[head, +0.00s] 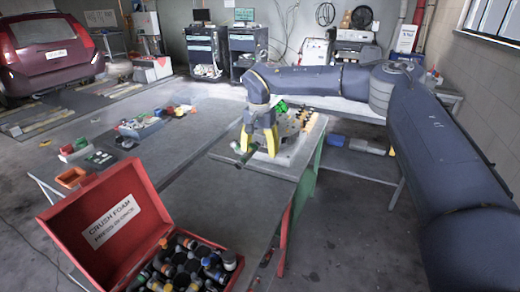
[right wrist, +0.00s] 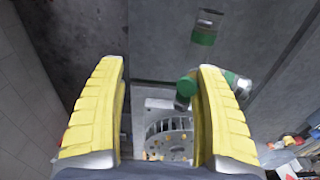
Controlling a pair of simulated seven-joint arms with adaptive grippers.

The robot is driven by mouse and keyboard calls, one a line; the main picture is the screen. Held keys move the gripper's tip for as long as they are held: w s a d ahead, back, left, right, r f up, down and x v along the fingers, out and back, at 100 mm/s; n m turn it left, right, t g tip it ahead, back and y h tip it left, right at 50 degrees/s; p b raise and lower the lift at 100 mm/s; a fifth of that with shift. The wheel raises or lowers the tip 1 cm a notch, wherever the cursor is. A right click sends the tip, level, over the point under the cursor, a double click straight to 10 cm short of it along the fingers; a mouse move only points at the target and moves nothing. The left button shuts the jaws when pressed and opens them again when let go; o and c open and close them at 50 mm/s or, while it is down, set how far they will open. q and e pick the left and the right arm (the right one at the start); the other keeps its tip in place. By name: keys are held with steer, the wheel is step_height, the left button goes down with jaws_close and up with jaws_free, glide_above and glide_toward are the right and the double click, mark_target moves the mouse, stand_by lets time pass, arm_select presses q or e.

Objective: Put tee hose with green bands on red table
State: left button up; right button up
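The tee hose with green bands (right wrist: 204,38) shows in the right wrist view, past the tip of the right-hand finger, which hides part of it. One green-banded end (right wrist: 187,86) shows between the fingers. In the head view, a dark and green piece of it (head: 244,156) shows beside the gripper, over the grey worktop. My right gripper (head: 258,145) points down there with its yellow fingers apart; they also show wide apart in the right wrist view (right wrist: 160,100). The red table (head: 285,235) shows by its red frame, nearer than the green-framed table. My left gripper is out of view.
A metal part with a round slotted ring (right wrist: 170,132) lies below the gripper. Several loose parts and bins (head: 140,127) lie at the left.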

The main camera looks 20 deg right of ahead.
jaws_close()
stand_by(0.3)
